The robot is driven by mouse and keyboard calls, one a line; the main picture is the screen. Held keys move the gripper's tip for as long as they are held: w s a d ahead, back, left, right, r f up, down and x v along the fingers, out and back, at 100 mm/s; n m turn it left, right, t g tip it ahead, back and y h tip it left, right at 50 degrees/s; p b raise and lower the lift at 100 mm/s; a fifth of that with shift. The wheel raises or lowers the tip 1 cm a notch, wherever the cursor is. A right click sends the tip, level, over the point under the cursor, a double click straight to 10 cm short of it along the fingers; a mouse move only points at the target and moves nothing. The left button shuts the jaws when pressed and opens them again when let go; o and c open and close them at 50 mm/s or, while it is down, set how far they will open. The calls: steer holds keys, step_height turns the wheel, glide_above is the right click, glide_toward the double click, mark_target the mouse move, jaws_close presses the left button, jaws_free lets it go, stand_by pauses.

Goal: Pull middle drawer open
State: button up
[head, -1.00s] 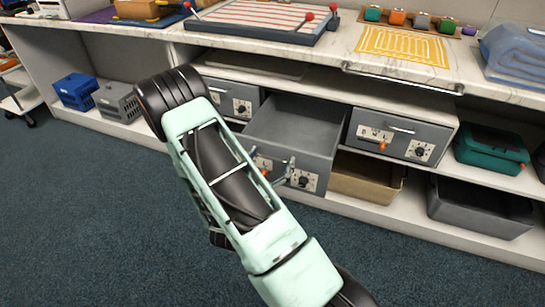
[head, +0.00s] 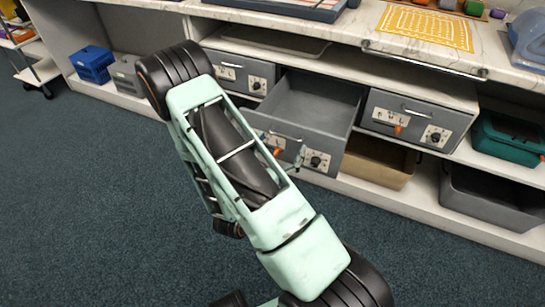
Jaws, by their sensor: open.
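The middle drawer (head: 318,108) is grey and stands pulled well out between two grey drawer units, its empty inside showing. Its front panel carries a metal handle (head: 286,136), an orange knob and a black dial. My pale green arm crosses in front of the left part of the drawer. Only a small grey part of my gripper (head: 299,157) shows, just in front of the drawer front and a little below the handle. It is open. The rest of it is hidden behind my arm, so contact with the handle cannot be made out.
A shut left drawer (head: 231,72) and a shut right drawer (head: 418,120) flank it. A tan bin (head: 377,163), a dark grey bin (head: 492,198) and a teal case (head: 508,138) sit on the shelves. The counter overhangs above. The carpet in front is clear.

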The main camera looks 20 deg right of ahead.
steer(key=v, duration=0.8)
steer(key=shift+s, duration=0.2)
steer(key=shift+a, duration=0.1)
